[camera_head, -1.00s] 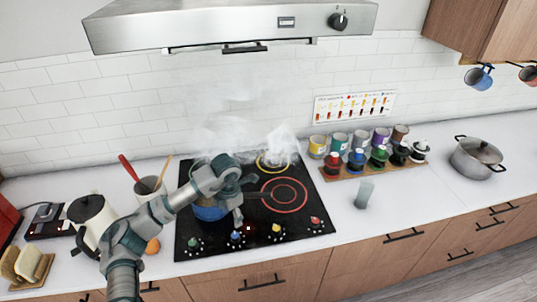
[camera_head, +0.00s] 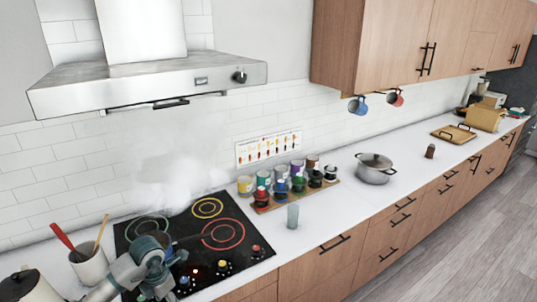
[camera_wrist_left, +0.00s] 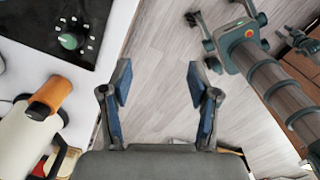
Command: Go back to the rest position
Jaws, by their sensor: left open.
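My left gripper (camera_wrist_left: 160,85) is open and empty in the left wrist view, its two fingers apart over the wood floor. In the head view my left arm (camera_head: 127,270) comes in at the lower left, in front of the cooktop's near-left part; I cannot make out its fingers there. The blue pot on the cooktop is mostly hidden behind my arm.
The black cooktop (camera_head: 235,222) has steam above it. The utensil crock (camera_head: 91,266) and kettle (camera_head: 28,288) stand left. Floor (camera_head: 465,220) is free at the right.

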